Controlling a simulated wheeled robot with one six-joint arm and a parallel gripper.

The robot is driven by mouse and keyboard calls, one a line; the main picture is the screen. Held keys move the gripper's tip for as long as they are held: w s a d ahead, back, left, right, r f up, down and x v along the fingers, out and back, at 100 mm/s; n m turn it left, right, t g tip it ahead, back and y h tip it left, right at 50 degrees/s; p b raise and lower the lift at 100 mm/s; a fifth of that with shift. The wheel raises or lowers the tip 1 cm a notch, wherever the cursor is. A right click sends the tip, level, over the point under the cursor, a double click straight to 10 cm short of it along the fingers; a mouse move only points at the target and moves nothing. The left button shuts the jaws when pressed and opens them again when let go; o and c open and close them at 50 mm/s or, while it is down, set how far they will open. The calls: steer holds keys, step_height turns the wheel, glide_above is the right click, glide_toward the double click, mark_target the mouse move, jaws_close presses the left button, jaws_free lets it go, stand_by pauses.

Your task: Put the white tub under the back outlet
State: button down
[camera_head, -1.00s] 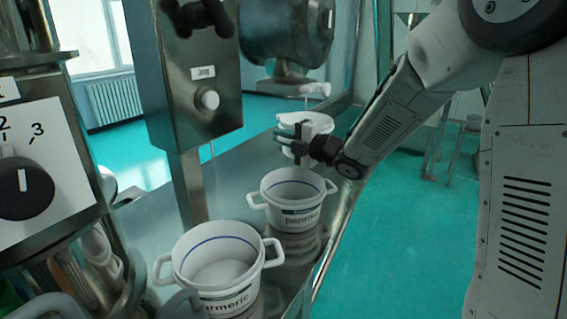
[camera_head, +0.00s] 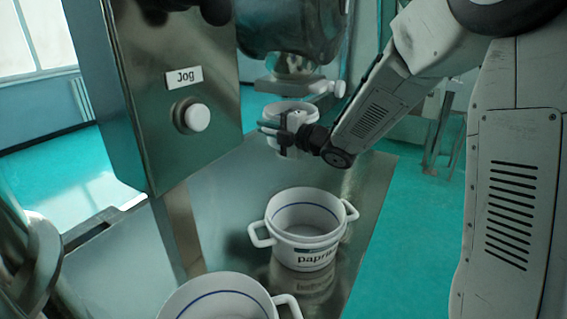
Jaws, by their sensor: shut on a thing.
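My gripper (camera_head: 279,137) is shut on a white tub (camera_head: 291,108) at the far end of the metal table. The dark fingers cross the tub's near side and hide part of its wall. The tub looks upright. The back outlet (camera_head: 292,84), a pale flat piece below a large metal drum, is just above the tub's rim in the picture. I cannot tell whether the tub's base touches the table.
A white two-handled pot labelled paprika (camera_head: 304,229) stands mid-table. Another white pot (camera_head: 220,300) is cut off at the bottom edge. A metal box with a Jog button (camera_head: 197,117) rises at left. The table (camera_head: 222,220) is bare left of the paprika pot.

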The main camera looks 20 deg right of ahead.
steer(key=f, duration=0.9)
steer(key=shift+w+d+f, duration=0.1)
steer(key=shift+w+f, duration=0.1)
steer(key=shift+f, duration=0.2)
steer(key=c, duration=1.5)
jaws_free()
steer(key=shift+f, duration=0.1)
steer(key=shift+c, duration=0.2)
